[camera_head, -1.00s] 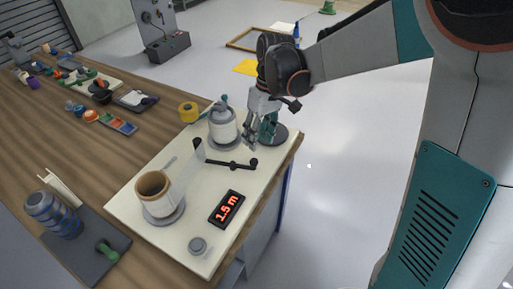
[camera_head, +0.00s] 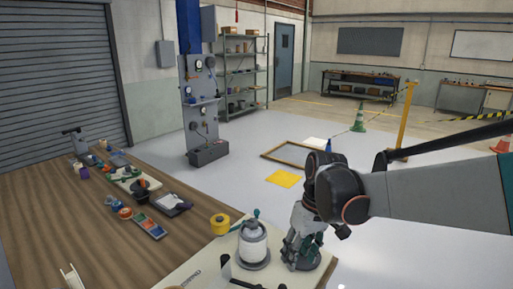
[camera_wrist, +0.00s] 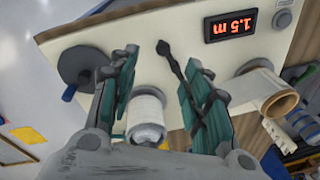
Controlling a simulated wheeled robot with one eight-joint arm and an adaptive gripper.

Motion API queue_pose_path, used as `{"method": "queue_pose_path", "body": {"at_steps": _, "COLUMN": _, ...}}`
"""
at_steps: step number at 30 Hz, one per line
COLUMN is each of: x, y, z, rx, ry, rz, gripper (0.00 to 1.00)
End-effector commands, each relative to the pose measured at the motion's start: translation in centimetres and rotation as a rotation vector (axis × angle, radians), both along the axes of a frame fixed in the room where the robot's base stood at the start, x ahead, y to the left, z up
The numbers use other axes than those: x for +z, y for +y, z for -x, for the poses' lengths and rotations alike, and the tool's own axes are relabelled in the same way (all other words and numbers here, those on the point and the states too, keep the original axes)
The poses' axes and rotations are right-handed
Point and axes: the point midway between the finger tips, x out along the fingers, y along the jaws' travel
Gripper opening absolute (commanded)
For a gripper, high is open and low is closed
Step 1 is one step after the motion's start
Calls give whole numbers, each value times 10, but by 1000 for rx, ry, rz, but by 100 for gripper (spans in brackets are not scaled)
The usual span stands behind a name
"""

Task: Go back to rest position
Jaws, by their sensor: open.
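My gripper (camera_head: 303,245) is open, with nothing held between its fingers. It is above the right side of the cream board (camera_head: 193,268), beside the white film roller (camera_head: 253,245). In the wrist view my gripper's two teal fingers (camera_wrist: 160,72) are spread apart, and the white roller (camera_wrist: 146,110) shows below and between them. A dark round disc (camera_wrist: 82,66) with a blue-handled part lies left of the fingers. A second roller with a brown core (camera_wrist: 280,104) is at the right, with clear film around it.
A yellow tape roll (camera_head: 220,223) is left of the white roller. Small tools and parts lie along the wooden table (camera_head: 130,250). Open floor (camera_head: 400,235) lies right of the table; a yellow sheet (camera_head: 285,179) lies beyond.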

Motion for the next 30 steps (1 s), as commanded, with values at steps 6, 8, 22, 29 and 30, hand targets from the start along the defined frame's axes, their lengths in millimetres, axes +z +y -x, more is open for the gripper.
{"method": "queue_pose_path", "body": {"at_steps": 6, "x": 31, "y": -22, "z": 40, "rx": -127, "ry": -129, "rz": 17, "gripper": 44}}
{"method": "queue_pose_path", "body": {"at_steps": 8, "x": 37, "y": -28, "z": 50, "rx": -162, "ry": -166, "rz": 19, "gripper": 44}}
{"method": "queue_pose_path", "body": {"at_steps": 22, "x": 54, "y": -69, "z": 130, "rx": -408, "ry": -452, "rz": 16, "gripper": 44}}
{"method": "queue_pose_path", "body": {"at_steps": 29, "x": 50, "y": -80, "z": 152, "rx": -482, "ry": -549, "rz": 2, "gripper": 44}}
{"method": "queue_pose_path", "body": {"at_steps": 30, "x": 50, "y": -81, "z": 153, "rx": -488, "ry": -558, "rz": 1, "gripper": 44}}
